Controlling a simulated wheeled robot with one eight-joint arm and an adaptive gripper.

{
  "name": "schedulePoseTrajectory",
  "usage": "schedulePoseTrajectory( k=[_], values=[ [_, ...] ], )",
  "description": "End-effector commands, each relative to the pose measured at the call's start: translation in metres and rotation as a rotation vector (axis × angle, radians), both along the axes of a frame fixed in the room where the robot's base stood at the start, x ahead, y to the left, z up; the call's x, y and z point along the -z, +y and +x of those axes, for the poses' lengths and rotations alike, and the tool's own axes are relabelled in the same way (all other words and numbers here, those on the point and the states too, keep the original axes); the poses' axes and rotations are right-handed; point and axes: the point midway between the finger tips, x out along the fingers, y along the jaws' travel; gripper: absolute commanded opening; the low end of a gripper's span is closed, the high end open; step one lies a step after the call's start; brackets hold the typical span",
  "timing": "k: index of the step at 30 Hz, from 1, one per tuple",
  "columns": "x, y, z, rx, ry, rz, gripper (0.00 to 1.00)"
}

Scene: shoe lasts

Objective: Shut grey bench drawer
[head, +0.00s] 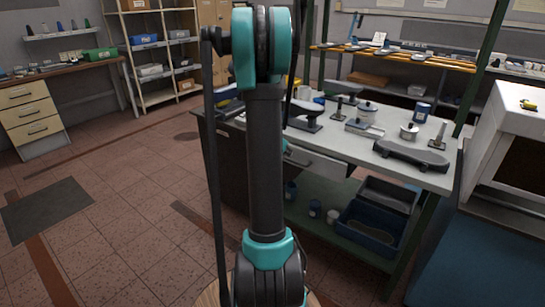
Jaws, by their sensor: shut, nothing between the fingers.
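The grey bench drawer (326,166) shows under the front edge of the light-topped workbench (352,153), right of my arm. Its front seems to stand out from the bench, but I cannot tell how far. My upright arm covers the area left of it. A small teal part, probably of my own arm, shows beside the drawer's left end. My gripper's fingers are hidden behind my arm, so I cannot see whether they touch the drawer.
The bench holds pots, tins and a dark shoe-shaped piece (410,156). A blue crate (370,232) sits on its green lower shelf (325,222). A beige drawer cabinet (32,117) and metal shelving stand back left. Open tiled floor lies left, with a dark mat (45,210).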

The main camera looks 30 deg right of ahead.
Motion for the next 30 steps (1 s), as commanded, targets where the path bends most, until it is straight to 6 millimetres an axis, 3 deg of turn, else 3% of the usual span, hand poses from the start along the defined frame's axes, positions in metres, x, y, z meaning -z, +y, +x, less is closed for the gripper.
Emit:
schedulePoseTrajectory(
  k=[18,30],
  values=[
    [0.054,-0.054,0.022,0.001,0.000,-0.001,0.00],
    [0.067,-0.067,0.028,0.000,0.000,0.000,0.00]
  ],
)
